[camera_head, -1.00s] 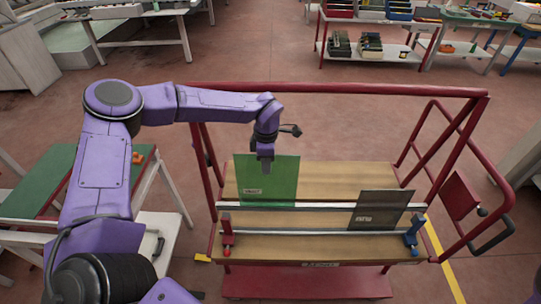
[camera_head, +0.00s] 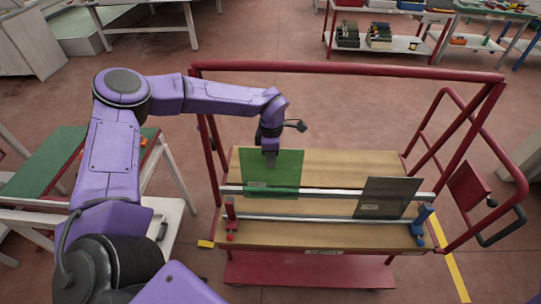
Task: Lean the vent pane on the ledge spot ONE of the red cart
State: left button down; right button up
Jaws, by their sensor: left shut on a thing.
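A green glass pane (camera_head: 272,172) stands near upright over the left part of the red cart's wooden deck (camera_head: 335,167), behind or against the metal rail (camera_head: 330,193). My left gripper (camera_head: 270,160) is shut on the pane's top edge. The pane carries a small label low on its left; I cannot tell whether its lower edge rests on the ledge. A dark grey pane (camera_head: 388,197) leans at the right part of the same rails. The red cart (camera_head: 345,70) has a tall frame behind the deck. My right gripper is out of view.
A red clamp (camera_head: 230,220) and a blue clamp (camera_head: 421,224) stand at the ends of the rails. The deck between the two panes is clear. A green-topped table (camera_head: 45,172) stands at the left, and the cart's side handle (camera_head: 505,225) is at the right.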

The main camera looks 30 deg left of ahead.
aim_at(271, 187)
pick_arm(q)
jog(key=shift+s+d+f+b, duration=0.15)
jog(key=shift+f+b, duration=1.65)
jog(key=shift+f, duration=1.05)
jog(key=shift+s+d+f+b, duration=0.1)
jog(key=shift+f+b, duration=1.7)
jog(key=shift+f, duration=1)
jog(key=shift+f+b, duration=0.35)
jog(key=shift+f, duration=0.2)
jog(key=c, duration=1.1)
grip_release()
jog(key=shift+s, duration=0.15)
jog(key=r, duration=0.3)
jog(key=r+b, duration=0.1)
jog(key=r, duration=0.6)
jog(key=shift+w+a+r+b, duration=0.15)
jog(key=shift+w+r+b, duration=0.15)
jog(key=shift+r+b, duration=0.1)
jog(key=shift+f, duration=0.1)
